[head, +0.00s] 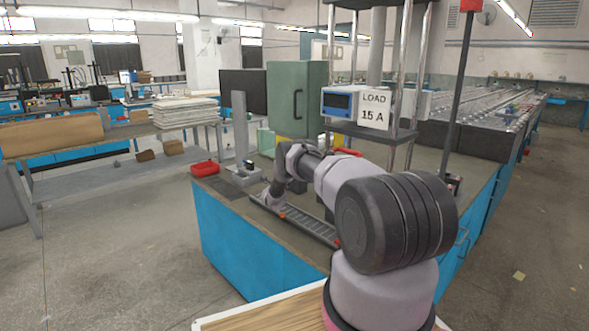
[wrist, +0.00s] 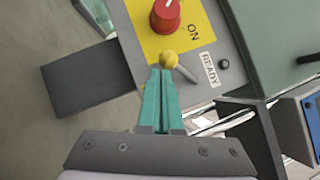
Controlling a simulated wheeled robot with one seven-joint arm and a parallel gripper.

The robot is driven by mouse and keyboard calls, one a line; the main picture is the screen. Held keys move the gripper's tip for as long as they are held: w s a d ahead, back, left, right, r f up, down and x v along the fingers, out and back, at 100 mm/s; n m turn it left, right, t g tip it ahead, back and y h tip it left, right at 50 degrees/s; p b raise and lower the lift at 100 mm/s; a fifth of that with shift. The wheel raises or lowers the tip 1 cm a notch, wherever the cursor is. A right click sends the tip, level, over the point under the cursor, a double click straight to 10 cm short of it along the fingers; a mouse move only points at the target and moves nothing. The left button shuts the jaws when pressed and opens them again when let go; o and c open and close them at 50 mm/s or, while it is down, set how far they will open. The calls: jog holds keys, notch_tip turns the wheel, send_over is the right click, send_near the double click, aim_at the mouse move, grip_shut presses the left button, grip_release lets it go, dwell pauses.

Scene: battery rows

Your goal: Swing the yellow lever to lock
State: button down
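In the wrist view the yellow lever shows as a round yellow knob (wrist: 169,60) on a short grey rod that runs down and to the right. It is mounted on a grey box beside a yellow plate (wrist: 204,20). My gripper (wrist: 160,72) has two teal fingers lying close together, with their tips right at the yellow knob. The knob shows at the ends of the fingers, not clearly between them; I cannot tell whether they touch. In the head view my own arm reaches over the bench, and the lever cannot be made out.
A red rotary knob (wrist: 165,15) sits on the yellow plate near "ON" lettering. A "READY" label (wrist: 208,69) is right of the lever.

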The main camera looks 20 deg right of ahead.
jog(key=shift+w+a, duration=0.1)
jog(key=shift+w, duration=0.15)
jog(key=shift+s+a, duration=0.1)
jog(key=v, duration=1)
jog(key=shift+s, duration=0.25)
jog(key=shift+a, duration=0.1)
jog(key=shift+w, duration=0.1)
